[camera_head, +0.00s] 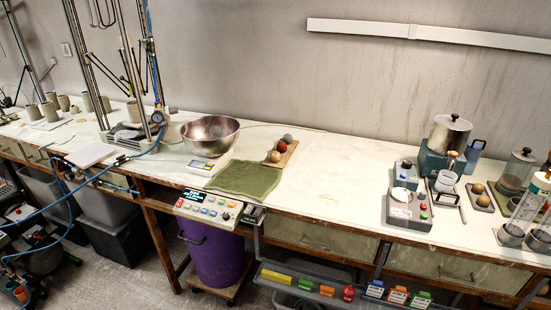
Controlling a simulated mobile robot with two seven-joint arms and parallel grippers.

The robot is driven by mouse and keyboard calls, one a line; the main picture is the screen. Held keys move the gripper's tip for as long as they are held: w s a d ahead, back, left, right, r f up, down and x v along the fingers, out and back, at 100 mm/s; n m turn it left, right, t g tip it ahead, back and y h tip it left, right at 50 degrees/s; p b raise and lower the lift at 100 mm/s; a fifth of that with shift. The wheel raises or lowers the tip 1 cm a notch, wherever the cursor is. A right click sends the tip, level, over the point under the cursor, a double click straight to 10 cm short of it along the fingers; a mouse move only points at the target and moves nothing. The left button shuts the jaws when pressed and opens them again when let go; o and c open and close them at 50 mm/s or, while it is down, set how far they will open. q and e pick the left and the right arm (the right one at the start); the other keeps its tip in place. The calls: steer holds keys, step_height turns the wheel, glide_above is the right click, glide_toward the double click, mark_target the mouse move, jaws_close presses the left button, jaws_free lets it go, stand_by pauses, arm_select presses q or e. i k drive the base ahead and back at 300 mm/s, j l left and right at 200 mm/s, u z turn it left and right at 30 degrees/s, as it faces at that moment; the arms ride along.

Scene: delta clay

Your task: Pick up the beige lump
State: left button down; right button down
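A small round beige lump (274,156) sits at the near end of a wooden board (287,152) on the long worktable. A reddish-brown lump (281,146) and a dark grey lump (288,138) sit in a row behind it on the same board. The beige lump is unobstructed in the head view. Neither of my grippers can be made out in this view.
A steel bowl (210,134) and a small scale (201,166) stand left of the board. A green cloth (244,180) lies in front of it. Devices, a metal pot (446,136) and jars crowd the right. The tabletop (345,175) right of the board is clear.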

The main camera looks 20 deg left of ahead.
mark_target(274, 157)
steer(key=k+j+u, duration=0.1)
steer(key=j+u, duration=0.25)
steer(key=j, duration=0.95)
